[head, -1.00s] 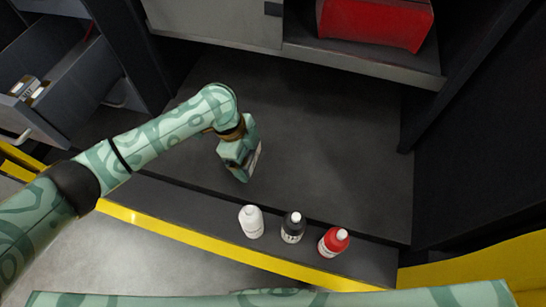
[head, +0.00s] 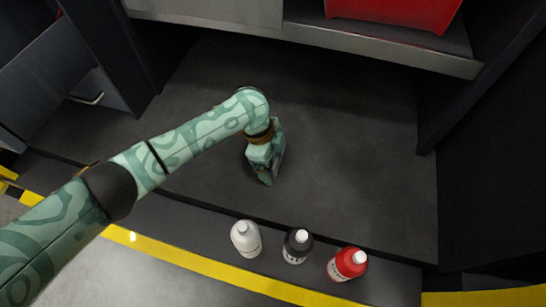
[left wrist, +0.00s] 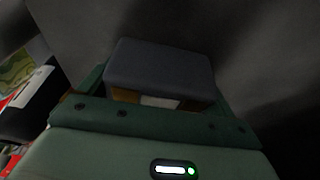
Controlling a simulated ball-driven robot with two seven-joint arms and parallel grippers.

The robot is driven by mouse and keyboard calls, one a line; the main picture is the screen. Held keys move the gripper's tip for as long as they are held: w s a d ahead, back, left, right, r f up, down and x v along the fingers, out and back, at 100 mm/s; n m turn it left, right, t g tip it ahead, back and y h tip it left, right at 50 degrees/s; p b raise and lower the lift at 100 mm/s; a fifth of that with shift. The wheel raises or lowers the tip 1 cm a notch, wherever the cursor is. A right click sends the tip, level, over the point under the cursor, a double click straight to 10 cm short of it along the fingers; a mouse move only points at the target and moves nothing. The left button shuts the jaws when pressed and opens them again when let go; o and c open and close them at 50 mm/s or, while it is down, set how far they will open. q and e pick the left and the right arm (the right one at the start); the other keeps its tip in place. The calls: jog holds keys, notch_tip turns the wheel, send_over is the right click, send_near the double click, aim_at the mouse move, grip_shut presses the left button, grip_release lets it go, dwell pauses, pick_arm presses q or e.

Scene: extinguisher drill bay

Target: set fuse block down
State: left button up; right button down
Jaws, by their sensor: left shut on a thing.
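My left gripper (head: 266,172) reaches in from the left over the dark grey shelf floor (head: 350,150) in the head view. In the left wrist view the fuse block (left wrist: 160,68) is a dark grey box with a brownish side and a pale patch, held between the green fingers of my left gripper (left wrist: 155,100). In the head view the gripper mostly hides the block. I cannot tell whether the block touches the floor. My right gripper is not in view.
A white bottle (head: 246,239), a black bottle (head: 297,246) and a red bottle (head: 347,264) stand in a row on the front step. A red box (head: 395,12) sits on the raised shelf behind. The floor right of the gripper is clear.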

pick_arm(q)
jog(key=o, duration=0.9)
jog(key=shift+f, duration=0.15)
jog(key=shift+r, duration=0.45)
jog(key=shift+p+v, duration=3.2)
jog(key=shift+v, duration=2.55)
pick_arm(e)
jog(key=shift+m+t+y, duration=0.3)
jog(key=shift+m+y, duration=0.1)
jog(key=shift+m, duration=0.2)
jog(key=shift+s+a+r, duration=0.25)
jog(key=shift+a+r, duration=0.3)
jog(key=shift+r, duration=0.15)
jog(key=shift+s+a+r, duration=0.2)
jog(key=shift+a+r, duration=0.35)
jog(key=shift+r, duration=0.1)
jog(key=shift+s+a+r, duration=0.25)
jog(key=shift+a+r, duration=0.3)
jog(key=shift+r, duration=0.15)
pick_arm(q)
jog(key=shift+w+a, duration=0.1)
